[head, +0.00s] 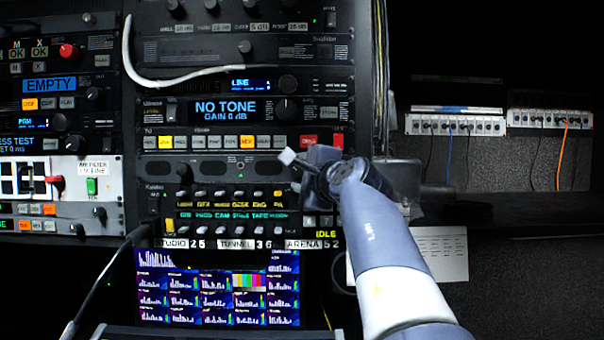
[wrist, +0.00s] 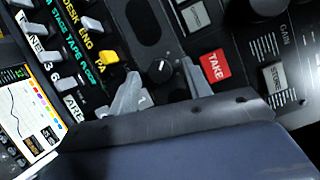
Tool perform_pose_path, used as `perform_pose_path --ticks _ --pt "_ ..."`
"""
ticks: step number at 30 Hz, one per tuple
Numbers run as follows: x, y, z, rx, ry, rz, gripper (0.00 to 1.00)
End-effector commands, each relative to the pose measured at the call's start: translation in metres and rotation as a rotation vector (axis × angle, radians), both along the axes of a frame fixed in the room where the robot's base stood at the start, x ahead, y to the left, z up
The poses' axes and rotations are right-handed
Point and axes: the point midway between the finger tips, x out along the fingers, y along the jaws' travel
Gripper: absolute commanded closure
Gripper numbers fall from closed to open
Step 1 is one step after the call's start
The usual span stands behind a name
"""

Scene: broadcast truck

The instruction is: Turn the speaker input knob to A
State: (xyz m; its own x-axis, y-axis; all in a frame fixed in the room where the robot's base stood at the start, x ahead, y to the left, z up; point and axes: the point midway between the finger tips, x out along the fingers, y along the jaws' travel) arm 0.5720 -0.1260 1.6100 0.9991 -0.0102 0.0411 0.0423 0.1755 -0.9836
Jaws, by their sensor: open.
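A round black knob (wrist: 157,71) with a short white pointer mark sits on a dark panel in the wrist view. Its mark points toward the upper right of that picture. No lettering around it is readable, so I cannot tell whether it is the speaker input knob or which letter it points to. My gripper (wrist: 164,69) is open, with one pale finger on each side of this knob. I cannot tell whether either finger touches it. In the head view my gripper (head: 288,158) is at the right side of the rack and hides the panel behind it.
A red TAKE button (wrist: 214,66) is close to the right finger, and a yellow key (wrist: 108,56) is near the left one. A lit multiview screen (head: 215,287) is below. A white cable (head: 165,82) loops across the upper rack. Patch panels (head: 455,123) are at the right.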

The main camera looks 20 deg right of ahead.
Motion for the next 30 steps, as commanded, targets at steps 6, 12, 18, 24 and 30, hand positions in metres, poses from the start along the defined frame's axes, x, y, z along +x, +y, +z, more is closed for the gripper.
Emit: perform_pose_path --ticks 6,12,18,24,30 --pt "-0.03 0.0 -0.004 -0.001 -0.004 -0.003 0.54" --pt "-0.071 0.0 -0.006 -0.001 -0.004 -0.004 0.54" --pt "-0.098 0.0 -0.006 0.0 -0.002 -0.002 0.54" --pt "-0.106 0.001 -0.005 0.0 0.001 0.0 0.54" --pt "-0.106 0.001 -0.005 0.0 0.001 0.0 0.54"
